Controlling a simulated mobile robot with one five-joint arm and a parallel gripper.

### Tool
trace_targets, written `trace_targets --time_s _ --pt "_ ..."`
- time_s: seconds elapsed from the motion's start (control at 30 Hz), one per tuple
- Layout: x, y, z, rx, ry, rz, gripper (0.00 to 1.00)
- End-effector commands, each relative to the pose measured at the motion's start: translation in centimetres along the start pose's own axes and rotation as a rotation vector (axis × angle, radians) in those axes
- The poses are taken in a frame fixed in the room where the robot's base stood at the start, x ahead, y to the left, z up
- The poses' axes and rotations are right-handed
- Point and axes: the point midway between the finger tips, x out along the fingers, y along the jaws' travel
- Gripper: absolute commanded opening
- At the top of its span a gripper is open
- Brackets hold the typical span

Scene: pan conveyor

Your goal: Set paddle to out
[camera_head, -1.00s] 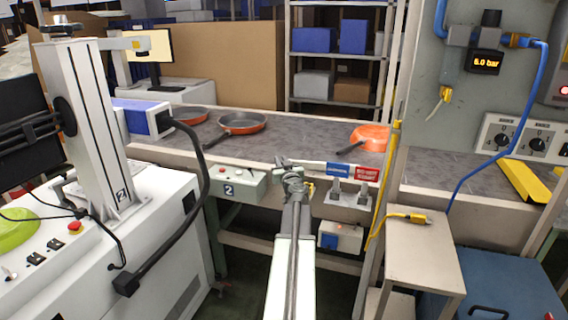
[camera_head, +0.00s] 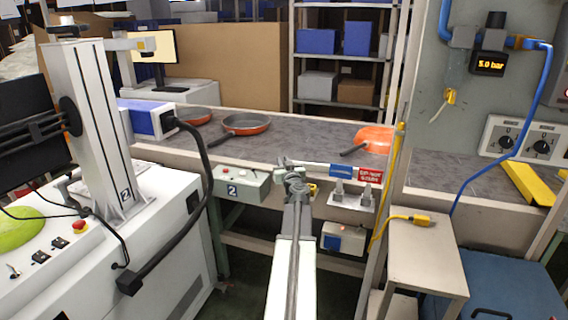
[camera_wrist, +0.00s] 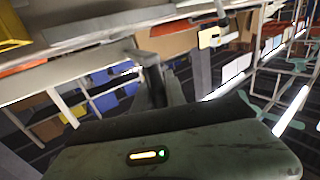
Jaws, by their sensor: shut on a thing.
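My gripper (camera_head: 297,182) is at the front edge of the conveyor (camera_head: 300,134), seen from behind in the head view. Its jaws are closed on a small part by a pale bar (camera_head: 308,166) that runs right along the edge towards a blue label. This bar may be the paddle or its lever; I cannot tell its setting. In the wrist view my gripper's two dark fingers (camera_wrist: 155,85) meet near a grey bar end (camera_wrist: 146,56). The held part is mostly hidden by the fingers and wrist.
An orange-rimmed pan (camera_head: 246,123) and a tilted orange pan (camera_head: 374,138) lie on the conveyor. A control box (camera_head: 240,186) marked 2 is left of my gripper. A bracket (camera_head: 350,198) and yellow post (camera_head: 390,180) stand right. A small table (camera_head: 425,236) is at front right.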

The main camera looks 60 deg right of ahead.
Motion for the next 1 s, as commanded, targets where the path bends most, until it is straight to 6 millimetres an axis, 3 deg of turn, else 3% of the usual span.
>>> trace_targets --time_s 0.87,0.9,0.97,1.0 --pt "-0.04 0.26 0.04 -0.001 0.0 0.004 0.0" --pt "-0.04 0.28 0.04 -0.002 0.0 0.004 0.19" --pt "-0.05 0.29 0.04 -0.001 0.0 0.004 0.35" --pt "-0.05 0.3 0.04 -0.001 0.0 0.004 0.38"
